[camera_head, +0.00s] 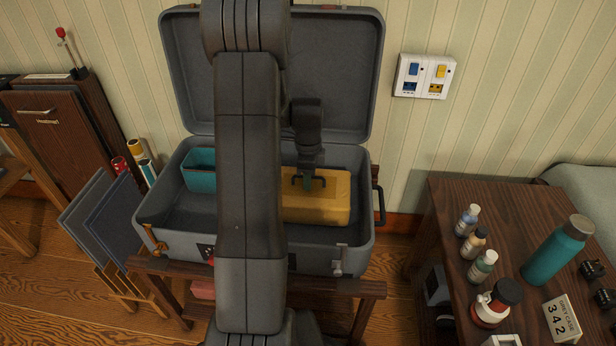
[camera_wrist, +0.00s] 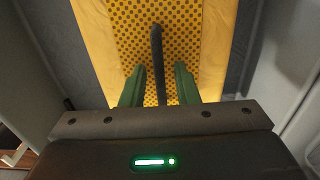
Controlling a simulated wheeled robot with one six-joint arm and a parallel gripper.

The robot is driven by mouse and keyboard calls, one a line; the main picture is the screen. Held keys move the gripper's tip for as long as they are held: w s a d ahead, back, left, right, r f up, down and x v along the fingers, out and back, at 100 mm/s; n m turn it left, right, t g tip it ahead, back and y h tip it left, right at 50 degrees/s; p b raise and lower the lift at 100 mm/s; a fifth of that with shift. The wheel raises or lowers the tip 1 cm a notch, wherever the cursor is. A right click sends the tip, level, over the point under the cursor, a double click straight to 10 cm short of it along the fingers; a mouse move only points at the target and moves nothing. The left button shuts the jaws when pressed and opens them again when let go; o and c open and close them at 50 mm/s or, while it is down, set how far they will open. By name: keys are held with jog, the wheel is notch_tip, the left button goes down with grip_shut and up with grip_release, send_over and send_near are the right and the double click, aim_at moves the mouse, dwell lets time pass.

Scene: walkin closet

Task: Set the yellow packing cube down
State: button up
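The yellow packing cube (camera_head: 330,205) lies in the right part of the open grey suitcase (camera_head: 160,215). Its mesh top (camera_wrist: 118,15) and dark handle (camera_wrist: 157,50) fill the middle of the wrist view. My gripper (camera_head: 309,181) is over the cube. In the wrist view, its two green fingers (camera_wrist: 160,80) stand apart on either side of the handle, with a visible gap to it on both sides. My arm hides the middle of the suitcase and perhaps the cube's left end. I cannot see the cube's underside.
A teal box (camera_head: 200,178) sits at the suitcase's back left. The raised lid (camera_head: 345,80) stands behind, and the suitcase rests on a wooden rack (camera_head: 365,288). A dark table (camera_head: 440,215) with bottles and a teal flask (camera_head: 556,250) stands to the right.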

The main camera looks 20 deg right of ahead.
notch_tip(320, 180, up, 12)
jog(key=p, duration=0.2)
jog(key=shift+r+p, duration=0.2)
jog(key=shift+p, duration=0.2)
dwell(1.4)
